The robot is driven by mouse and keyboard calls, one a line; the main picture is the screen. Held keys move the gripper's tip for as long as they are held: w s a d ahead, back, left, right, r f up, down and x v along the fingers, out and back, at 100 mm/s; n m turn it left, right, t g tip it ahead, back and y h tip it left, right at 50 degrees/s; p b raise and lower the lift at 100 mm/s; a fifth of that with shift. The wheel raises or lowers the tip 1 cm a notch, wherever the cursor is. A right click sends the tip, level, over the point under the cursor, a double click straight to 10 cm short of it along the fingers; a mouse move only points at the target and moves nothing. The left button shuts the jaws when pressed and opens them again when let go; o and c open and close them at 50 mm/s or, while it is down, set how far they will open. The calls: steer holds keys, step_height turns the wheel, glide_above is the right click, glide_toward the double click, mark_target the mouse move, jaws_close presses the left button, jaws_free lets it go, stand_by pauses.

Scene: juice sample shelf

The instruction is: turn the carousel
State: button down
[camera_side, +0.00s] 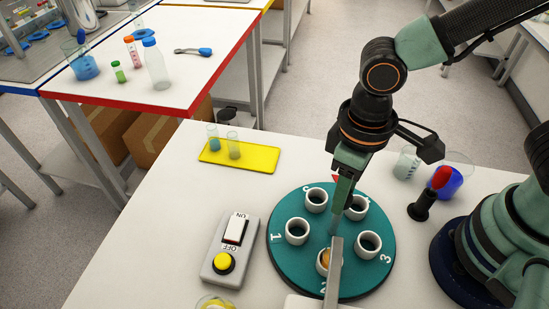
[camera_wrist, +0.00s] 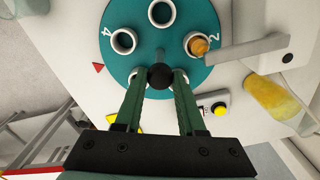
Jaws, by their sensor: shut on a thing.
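The teal carousel (camera_side: 283,262) is a round disc on the white table, with several white cups around it and white numerals at its rim. One cup (camera_side: 322,262), beside the numeral 2, holds something orange-brown; it also shows in the wrist view (camera_wrist: 198,44). My gripper (camera_side: 337,213) reaches down over the carousel's middle. In the wrist view its green fingers (camera_wrist: 160,82) are shut on a round black knob (camera_wrist: 160,76). The knob is hidden in the side view. A red triangle (camera_wrist: 98,67) marks the table beside the disc.
A grey bar (camera_side: 333,270) reaches over the cup at numeral 2. A switch box (camera_side: 217,267) with a yellow button stands left of the carousel. A yellow tray (camera_side: 262,159) with two vials lies behind. A black stand with a red top (camera_side: 423,203) and glassware are at the right.

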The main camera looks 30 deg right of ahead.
steer(key=shift+m, duration=0.7)
steer(key=shift+r+m, duration=0.1)
steer(key=shift+m, duration=14.1)
